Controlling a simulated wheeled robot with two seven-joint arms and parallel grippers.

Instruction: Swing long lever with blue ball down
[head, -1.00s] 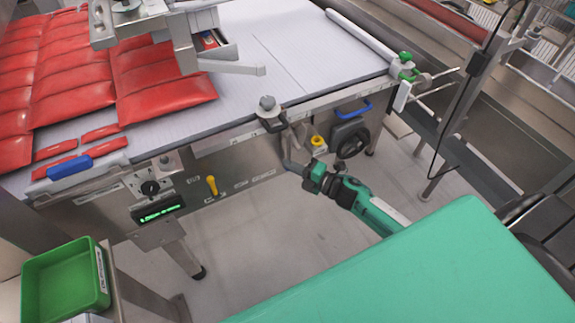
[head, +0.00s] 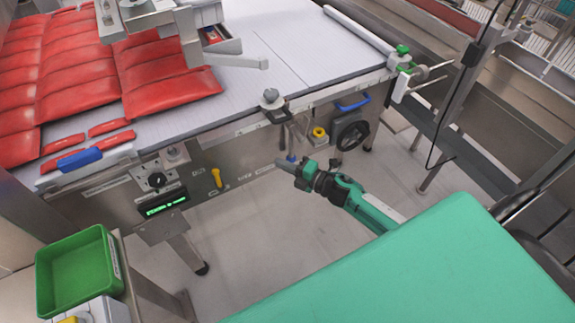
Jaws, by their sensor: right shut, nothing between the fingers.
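A small blue ball (head: 291,158) shows at the lower end of a thin grey lever (head: 291,140) that hangs down below the front edge of the conveyor table. My right gripper (head: 280,164) comes in from the lower right on its green arm. Its fingers are shut and empty, pointing left. The fingertips are just below and left of the blue ball; I cannot tell whether they touch it. The upper end of the lever is hard to make out under the dark clamp. My left gripper is out of view.
A yellow knob (head: 318,132) and a black handwheel (head: 352,135) sit right of the lever. A yellow handle (head: 216,178) and a control panel (head: 163,203) are to its left. A green bin (head: 75,275) stands lower left. Floor below the gripper is clear.

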